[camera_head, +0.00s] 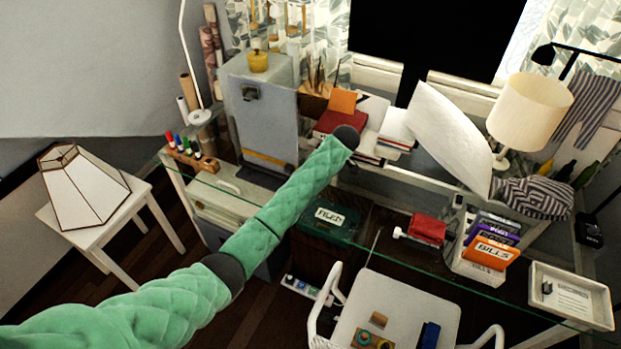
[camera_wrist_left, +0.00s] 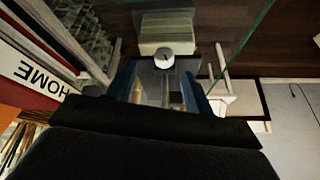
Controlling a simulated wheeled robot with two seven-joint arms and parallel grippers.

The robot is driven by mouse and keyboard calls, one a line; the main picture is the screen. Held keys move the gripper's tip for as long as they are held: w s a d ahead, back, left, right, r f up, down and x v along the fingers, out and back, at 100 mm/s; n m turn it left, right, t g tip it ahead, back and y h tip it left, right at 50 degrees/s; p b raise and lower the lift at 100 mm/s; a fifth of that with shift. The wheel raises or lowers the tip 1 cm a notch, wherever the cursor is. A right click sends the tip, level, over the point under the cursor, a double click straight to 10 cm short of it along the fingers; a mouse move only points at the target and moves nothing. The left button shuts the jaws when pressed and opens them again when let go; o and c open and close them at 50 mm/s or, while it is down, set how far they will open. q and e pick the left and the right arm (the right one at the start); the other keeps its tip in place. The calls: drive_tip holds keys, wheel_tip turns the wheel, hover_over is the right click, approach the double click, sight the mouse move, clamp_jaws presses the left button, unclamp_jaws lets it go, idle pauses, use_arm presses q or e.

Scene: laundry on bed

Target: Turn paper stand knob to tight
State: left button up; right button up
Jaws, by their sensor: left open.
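A small round pale knob (camera_wrist_left: 164,59) shows in the left wrist view, just beyond the tips of my left gripper (camera_wrist_left: 158,74). Its two dark blue fingers are open, with the knob in line with the gap between them. I cannot tell whether either finger touches it. The knob's setting cannot be read. In the head view my left arm reaches over the desk from the lower left, and its hand is hidden behind the arm's dark end. A large white sheet (camera_head: 445,135) stands tilted right of the arm. The paper stand cannot be made out clearly. My right gripper is not in view.
A glass desk edge (camera_head: 400,258) runs across the head view. A white chair (camera_head: 395,300) is in front. A HOME book (camera_wrist_left: 30,72) lies near the left finger.

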use_arm(q)
drive_tip(key=a+f+n+p, duration=0.1)
drive_tip(key=f+n+p, duration=0.1)
drive_tip(key=f+n, duration=0.1)
drive_tip(key=a+f+n+p, duration=0.1)
drive_tip(key=shift+w+a+f+n+h+p, duration=0.3)
drive_tip(key=shift+a+n+h, duration=0.05)
drive_tip(key=shift+n+h, duration=0.05)
drive_tip(key=shift+w+a+f, duration=0.1)
drive_tip(key=shift+a+f, duration=0.05)
drive_tip(key=shift+f, duration=0.5)
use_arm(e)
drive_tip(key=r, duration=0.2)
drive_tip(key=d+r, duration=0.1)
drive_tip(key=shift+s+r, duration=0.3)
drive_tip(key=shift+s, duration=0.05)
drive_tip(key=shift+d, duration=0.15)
use_arm(q)
drive_tip(key=shift+c, duration=1.1)
drive_tip(key=c, duration=0.8)
drive_tip(key=shift+o, duration=0.2)
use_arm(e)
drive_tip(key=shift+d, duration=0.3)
